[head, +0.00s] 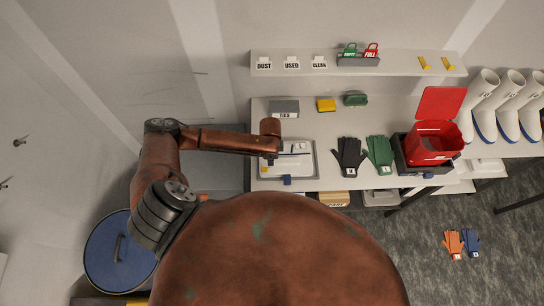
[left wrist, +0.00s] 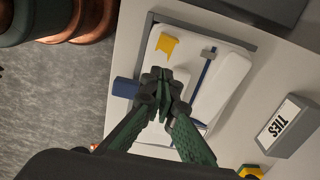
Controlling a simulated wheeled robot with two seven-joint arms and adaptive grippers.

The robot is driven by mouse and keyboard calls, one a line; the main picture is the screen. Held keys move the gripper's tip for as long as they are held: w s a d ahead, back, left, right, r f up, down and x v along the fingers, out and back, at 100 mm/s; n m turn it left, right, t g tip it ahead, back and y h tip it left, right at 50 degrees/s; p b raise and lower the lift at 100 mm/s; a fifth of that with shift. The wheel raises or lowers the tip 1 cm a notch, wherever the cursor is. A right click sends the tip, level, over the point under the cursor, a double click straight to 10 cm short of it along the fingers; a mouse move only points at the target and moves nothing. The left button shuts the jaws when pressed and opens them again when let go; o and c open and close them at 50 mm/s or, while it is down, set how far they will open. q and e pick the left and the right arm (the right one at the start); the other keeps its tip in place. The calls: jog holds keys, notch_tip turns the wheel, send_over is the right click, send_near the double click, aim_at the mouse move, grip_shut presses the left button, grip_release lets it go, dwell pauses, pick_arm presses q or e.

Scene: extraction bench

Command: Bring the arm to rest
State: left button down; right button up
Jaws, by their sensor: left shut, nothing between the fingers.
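My left arm (head: 215,140) reaches in from the left over the bench. Its gripper (left wrist: 163,85) is shut and empty in the left wrist view, its dark fingers together with green links behind them. It is over the grey-rimmed tray (left wrist: 252,43), which holds white pieces, a yellow piece (left wrist: 167,44) and a blue strip (left wrist: 203,73). In the head view the wrist largely hides the gripper near the tray (head: 316,160). I cannot tell how high the fingers are above the tray. My right gripper is in neither view.
The TIES box (head: 285,107), a yellow block (head: 326,105) and a green item (head: 355,99) stand behind the tray. Black gloves (head: 349,156), green gloves (head: 379,154) and a red bin (head: 434,140) are to its right. A shelf (head: 400,62) runs above. A blue-lidded drum (head: 105,255) stands lower left.

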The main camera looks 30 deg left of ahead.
pick_arm(q)
jog(key=s+d+r+n+t+h, duration=0.1)
jog(key=s+d+r+h, duration=0.15)
jog(key=d, duration=0.35)
jog(key=s+d+r+n+t+h, duration=0.1)
jog(key=s+d, duration=0.2)
jog(key=d, duration=0.4)
jog(key=s+a+r+n+t+y, duration=0.1)
jog(key=s+a+r+n+y, duration=0.15)
jog(key=s+a+n, duration=0.55)
jog(key=s+a+r+n+t+y, duration=0.1)
jog(key=s+a+r+y, duration=0.15)
jog(key=s+a, duration=0.7)
notch_tip(320, 180, down, 41)
jog(key=w+a+g+h+b, duration=0.1)
jog(key=w+a+g+b, duration=0.15)
jog(key=b, duration=1.05)
jog(key=s+f+b, duration=0.5)
jog(key=s+f, duration=0.5)
jog(key=f, duration=0.5)
jog(key=s+f+b, duration=0.6)
jog(key=s+f, duration=0.4)
jog(key=f, duration=0.5)
jog(key=shift+s+d+m, duration=0.2)
jog(key=shift+m, duration=0.2)
